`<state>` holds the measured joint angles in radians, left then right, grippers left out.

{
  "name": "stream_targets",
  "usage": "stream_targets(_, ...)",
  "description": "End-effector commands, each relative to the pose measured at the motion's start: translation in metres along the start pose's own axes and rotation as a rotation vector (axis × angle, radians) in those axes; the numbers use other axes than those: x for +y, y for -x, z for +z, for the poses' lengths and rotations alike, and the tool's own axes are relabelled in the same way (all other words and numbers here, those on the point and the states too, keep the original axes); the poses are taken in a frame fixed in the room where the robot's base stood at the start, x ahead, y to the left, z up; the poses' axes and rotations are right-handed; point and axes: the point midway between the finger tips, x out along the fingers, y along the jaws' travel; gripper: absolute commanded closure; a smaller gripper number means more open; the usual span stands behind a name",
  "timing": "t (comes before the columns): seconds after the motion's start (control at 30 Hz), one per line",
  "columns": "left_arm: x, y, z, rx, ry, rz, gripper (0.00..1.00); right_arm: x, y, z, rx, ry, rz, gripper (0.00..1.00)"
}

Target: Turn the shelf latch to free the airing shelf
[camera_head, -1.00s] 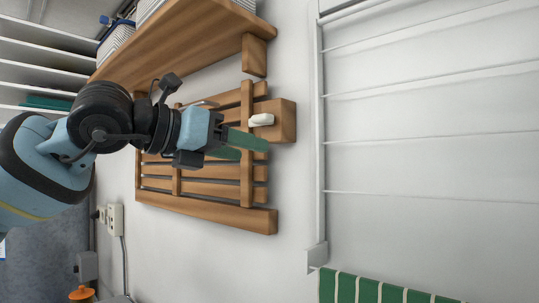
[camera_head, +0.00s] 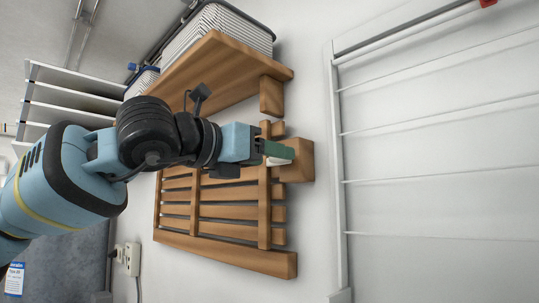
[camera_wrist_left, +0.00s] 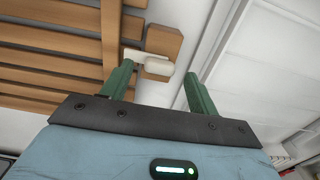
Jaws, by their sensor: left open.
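The wooden slatted airing shelf (camera_head: 230,213) lies folded flat against the white wall. The latch is a small white piece on a wooden block (camera_head: 297,161) at the shelf's right edge; in the left wrist view the white latch (camera_wrist_left: 157,67) shows just beyond the fingertips. My left gripper (camera_head: 278,152) has green fingers and is at the latch, partly covering it in the head view. In the wrist view, the fingers are open, with the latch nearer the left finger. I cannot tell whether they touch it. My right gripper is not in view.
A wooden shelf (camera_head: 220,66) with a wire basket (camera_head: 222,32) is mounted above the airing shelf. A wall socket (camera_head: 132,258) is below left. Bare wall lies between the block and the rack.

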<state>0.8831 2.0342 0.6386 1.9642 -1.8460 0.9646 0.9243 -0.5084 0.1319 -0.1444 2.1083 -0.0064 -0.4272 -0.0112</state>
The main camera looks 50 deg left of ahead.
Motion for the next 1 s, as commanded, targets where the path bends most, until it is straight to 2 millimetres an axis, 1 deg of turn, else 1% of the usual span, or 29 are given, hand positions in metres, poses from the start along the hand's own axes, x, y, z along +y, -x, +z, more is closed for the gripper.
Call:
stream_targets(0.1,-0.0001,-0.0098,0.0001,0.001,-0.001,0.000,0.40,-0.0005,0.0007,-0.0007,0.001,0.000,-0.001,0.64)
stream_targets(0.2,-0.0003,-0.0136,-0.0003,0.001,-0.001,0.000,0.40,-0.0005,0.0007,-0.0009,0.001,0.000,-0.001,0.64)
stream_targets(0.47,-0.0001,-0.0144,-0.0003,0.000,-0.001,0.000,0.40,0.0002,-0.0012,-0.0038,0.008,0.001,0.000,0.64)
stream_targets(0.8,-0.0002,-0.0142,-0.0003,0.000,-0.001,-0.001,0.84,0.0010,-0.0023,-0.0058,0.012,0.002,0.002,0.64)
stream_targets(1.0,-0.0003,-0.0141,-0.0004,0.000,-0.011,-0.001,0.85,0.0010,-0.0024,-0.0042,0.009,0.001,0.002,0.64)
